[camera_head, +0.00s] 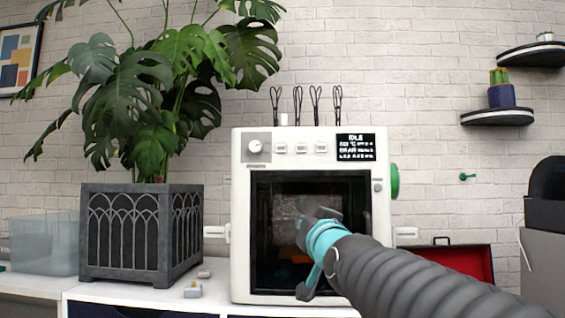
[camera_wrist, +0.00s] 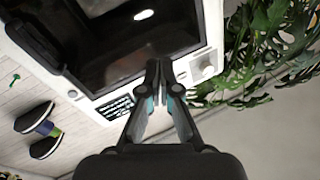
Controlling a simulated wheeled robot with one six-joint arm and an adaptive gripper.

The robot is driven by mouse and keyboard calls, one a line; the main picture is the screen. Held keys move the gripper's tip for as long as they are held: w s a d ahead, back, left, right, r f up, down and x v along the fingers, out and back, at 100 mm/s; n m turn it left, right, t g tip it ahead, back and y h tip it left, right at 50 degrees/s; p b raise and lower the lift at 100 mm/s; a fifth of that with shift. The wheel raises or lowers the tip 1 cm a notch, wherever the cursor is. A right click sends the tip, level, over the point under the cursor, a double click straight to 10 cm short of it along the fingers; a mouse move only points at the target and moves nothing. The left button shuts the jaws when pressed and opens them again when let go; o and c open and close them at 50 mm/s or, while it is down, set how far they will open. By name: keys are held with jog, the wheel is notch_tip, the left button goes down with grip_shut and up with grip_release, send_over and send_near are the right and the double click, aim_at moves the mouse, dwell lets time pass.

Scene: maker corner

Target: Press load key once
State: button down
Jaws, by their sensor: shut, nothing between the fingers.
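The white machine (camera_head: 240,220) has a row of three small keys (camera_head: 301,148) between a round knob (camera_head: 255,147) and a black screen (camera_head: 356,147) that reads IDLE. The key labels are too small to read, so I cannot tell which is the load key. My gripper (camera_wrist: 160,72) is shut and empty. In the wrist view its fingertips overlap the panel between the screen (camera_wrist: 115,107) and the knob (camera_wrist: 205,70), hiding most of the key row. I cannot tell whether they touch. In the head view my arm crosses the dark window (camera_head: 275,200) below the keys.
A large plant in a grey planter (camera_head: 110,235) stands left of the machine, with a clear bin (camera_head: 42,245) beyond it. Small parts (camera_head: 193,290) lie on the white bench. A green spool (camera_head: 395,181) juts from the machine's right side. An open red case (camera_head: 455,264) lies at right.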

aim_at(281, 148)
jog(key=w+a+r+m+t+h+b, duration=0.1)
jog(key=a+r+m+t, duration=0.1)
jog(key=r, duration=0.6)
jog(key=w+a+r+m+t+h+b, duration=0.1)
jog(key=w+a+r+m+t, duration=0.1)
jog(key=r+t, duration=0.4)
notch_tip(281, 148, up, 2)
jog(key=shift+a+r+m+t+h, duration=0.2)
jog(key=shift+a+m+t+h, duration=0.15)
jog(key=shift+a+m, duration=0.65)
jog(key=shift+w+d, duration=0.15)
jog(key=w+p, duration=0.4)
jog(key=w, duration=0.3)
jog(key=shift+d, duration=0.1)
jog(key=shift+w+p, duration=0.3)
jog(key=shift+w, duration=0.55)
jog(key=shift+w, duration=0.15)
jog(key=shift+w+d, duration=0.1)
jog(key=shift+w, duration=0.2)
